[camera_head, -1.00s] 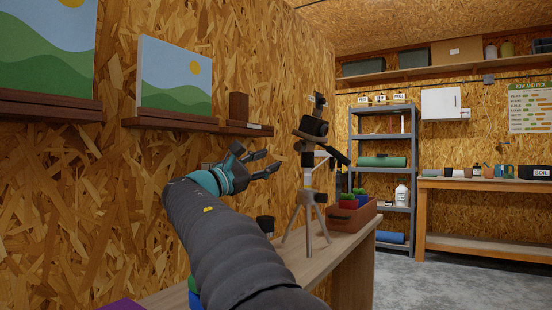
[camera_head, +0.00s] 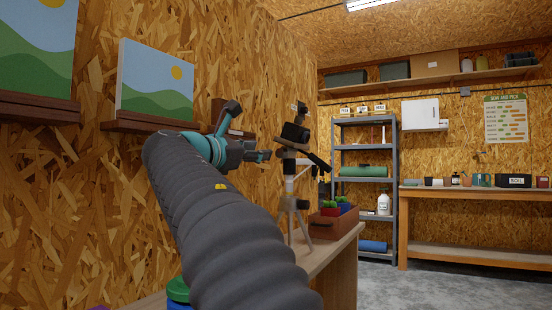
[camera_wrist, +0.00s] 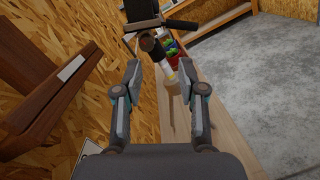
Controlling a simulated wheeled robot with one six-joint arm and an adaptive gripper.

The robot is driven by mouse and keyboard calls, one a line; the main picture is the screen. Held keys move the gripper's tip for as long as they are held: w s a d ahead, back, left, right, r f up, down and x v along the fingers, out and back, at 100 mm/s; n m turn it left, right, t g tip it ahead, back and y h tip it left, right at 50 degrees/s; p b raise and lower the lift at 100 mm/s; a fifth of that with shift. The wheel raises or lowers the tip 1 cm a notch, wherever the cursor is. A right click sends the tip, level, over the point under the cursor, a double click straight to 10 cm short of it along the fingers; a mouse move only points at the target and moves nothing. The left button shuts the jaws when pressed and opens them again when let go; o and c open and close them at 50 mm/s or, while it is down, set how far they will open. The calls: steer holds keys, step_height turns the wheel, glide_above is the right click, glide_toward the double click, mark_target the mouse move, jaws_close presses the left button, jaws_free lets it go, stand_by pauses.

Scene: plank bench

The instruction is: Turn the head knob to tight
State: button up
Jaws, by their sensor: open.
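A tripod (camera_head: 289,187) with a dark head and camera (camera_head: 294,133) stands upright on the plank bench. A dark handle sticks out from its head toward the lower right. My gripper (camera_head: 262,154) is just left of the tripod head, its fingers pointing at it. In the wrist view my gripper (camera_wrist: 166,78) is open and empty, with its fingers spread. The tripod head (camera_wrist: 150,42) shows beyond the fingertips, near the gap between them, with a dark bar across it. I cannot tell for sure which part is the head knob, nor read its marks.
A brown planter box (camera_head: 334,222) with small plants stands right of the tripod on the bench (camera_head: 342,255). Wooden wall ledges (camera_head: 60,109) hold landscape pictures at left. A ledge (camera_wrist: 42,82) is close left of my gripper. A metal shelf (camera_head: 338,205) stands behind.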

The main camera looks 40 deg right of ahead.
mark_target(279, 154)
steer(key=w+d+n, duration=0.2)
steer(key=d, duration=0.2)
steer(key=w+d+n+t+y, duration=0.1)
steer(key=w+d+n, duration=0.1)
steer(key=d, duration=0.2)
steer(key=w+d+n+p, duration=0.1)
steer(key=w+d+n, duration=0.1)
steer(key=d, duration=0.1)
steer(key=shift+w+d+f+n+t, duration=0.15)
steer(key=shift+w+d+n+t, duration=0.25)
jaws_close()
